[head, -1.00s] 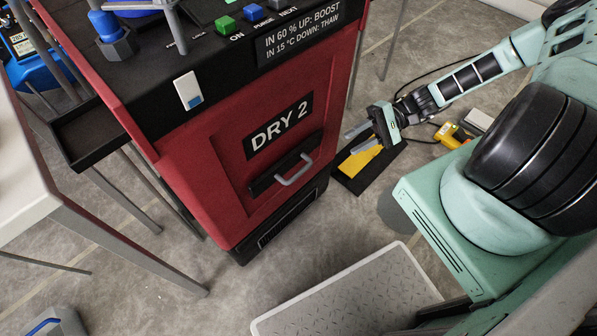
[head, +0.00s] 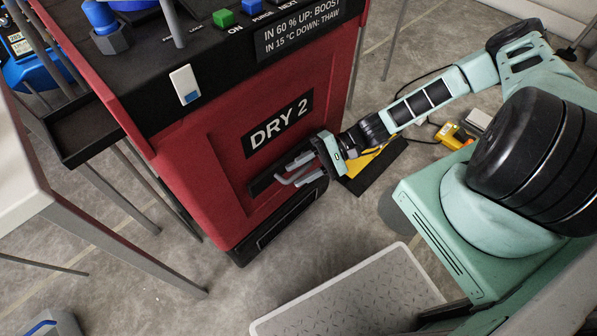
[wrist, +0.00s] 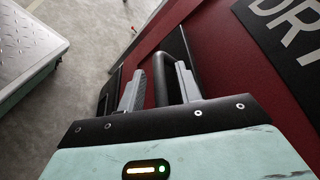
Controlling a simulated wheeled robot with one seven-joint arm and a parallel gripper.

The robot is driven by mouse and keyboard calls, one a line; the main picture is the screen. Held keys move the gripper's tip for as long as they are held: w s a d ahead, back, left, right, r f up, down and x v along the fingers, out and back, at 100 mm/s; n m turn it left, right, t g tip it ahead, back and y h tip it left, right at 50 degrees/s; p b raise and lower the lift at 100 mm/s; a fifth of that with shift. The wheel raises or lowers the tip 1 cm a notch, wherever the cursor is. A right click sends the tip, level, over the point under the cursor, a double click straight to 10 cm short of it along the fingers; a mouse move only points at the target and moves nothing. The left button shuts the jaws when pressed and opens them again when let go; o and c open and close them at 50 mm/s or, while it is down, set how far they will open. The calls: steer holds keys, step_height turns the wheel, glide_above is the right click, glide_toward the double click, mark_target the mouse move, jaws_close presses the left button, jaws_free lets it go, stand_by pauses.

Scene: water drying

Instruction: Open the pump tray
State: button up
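The red cabinet marked DRY 2 (head: 225,165) stands left of centre in the head view. Its front has a grey bar handle (head: 297,178) on a dark recessed strip, above a black base panel (head: 285,220). I cannot tell which part is the pump tray; none bears that name. My gripper (head: 296,165) is at the handle, its fingers pointing left. In the wrist view my gripper (wrist: 158,88) is open, with the dark-looking handle bar (wrist: 160,82) between its fingers. A gap shows beside the bar. The front looks closed.
A grey ribbed platform (head: 350,300) lies in front of the cabinet. A black and yellow panel (head: 375,165) is on the floor beside the cabinet. A white table (head: 20,180) stands at the left. Open floor lies before the cabinet.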

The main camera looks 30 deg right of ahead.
steer(key=shift+a+f, duration=0.1)
steer(key=shift+a, duration=0.3)
steer(key=shift+c, duration=0.2)
jaws_close()
steer(key=s+d+p, duration=0.2)
steer(key=s, duration=0.6)
steer(key=s+d+p, duration=0.2)
steer(key=s+d, duration=0.1)
steer(key=s, duration=0.6)
steer(key=shift+d, duration=0.3)
steer(key=shift+o, duration=0.2)
jaws_free()
steer(key=v, duration=1.7)
steer(key=shift+d+p, duration=0.25)
steer(key=shift+p, duration=0.2)
